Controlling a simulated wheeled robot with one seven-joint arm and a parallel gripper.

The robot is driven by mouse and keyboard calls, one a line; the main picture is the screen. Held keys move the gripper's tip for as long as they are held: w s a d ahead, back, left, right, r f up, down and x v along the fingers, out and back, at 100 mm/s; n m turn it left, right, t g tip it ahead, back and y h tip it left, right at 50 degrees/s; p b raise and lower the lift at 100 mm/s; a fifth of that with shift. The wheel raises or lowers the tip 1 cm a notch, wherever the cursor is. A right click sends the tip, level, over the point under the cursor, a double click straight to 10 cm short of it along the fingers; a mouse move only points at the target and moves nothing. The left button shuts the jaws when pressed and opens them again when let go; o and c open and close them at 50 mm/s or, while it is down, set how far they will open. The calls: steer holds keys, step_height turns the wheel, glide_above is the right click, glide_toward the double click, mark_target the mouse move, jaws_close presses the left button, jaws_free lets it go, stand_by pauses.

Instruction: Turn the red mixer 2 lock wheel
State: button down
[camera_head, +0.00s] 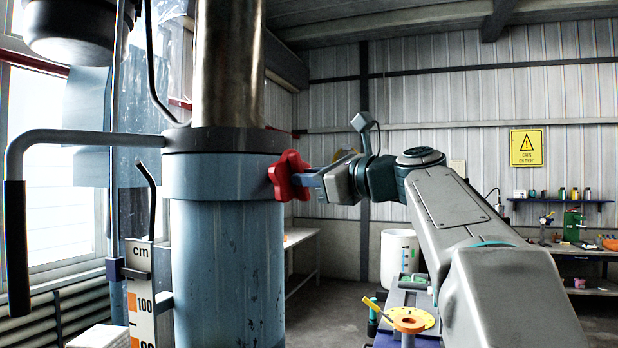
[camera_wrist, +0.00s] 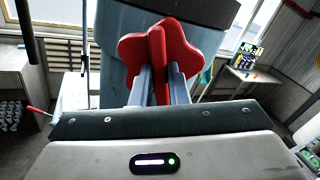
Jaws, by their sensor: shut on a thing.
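The red lock wheel (camera_head: 287,176) is a lobed knob on the right side of the blue column (camera_head: 226,260), just below its dark collar. My gripper (camera_head: 303,180) reaches it from the right, level with the wheel. In the wrist view the red wheel (camera_wrist: 160,58) fills the top middle, against the blue column (camera_wrist: 115,40). The two fingers of my gripper (camera_wrist: 159,85) are shut on a raised red rib or lobe of the wheel, one on each side. The fingertips are partly hidden by the wheel.
A grey bent lever with a black grip (camera_head: 16,245) sticks out left of the column. A cm scale (camera_head: 140,290) stands at lower left. A workbench (camera_head: 580,262) is at far right.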

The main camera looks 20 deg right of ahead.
steer(key=shift+n, duration=0.3)
steer(key=shift+w+f+n+b, duration=0.1)
steer(key=shift+n+b, duration=2.55)
steer(key=shift+n, duration=5.55)
steer(key=shift+f+n+b, duration=0.1)
steer(key=shift+n+b, duration=2.55)
steer(key=shift+n, duration=5.55)
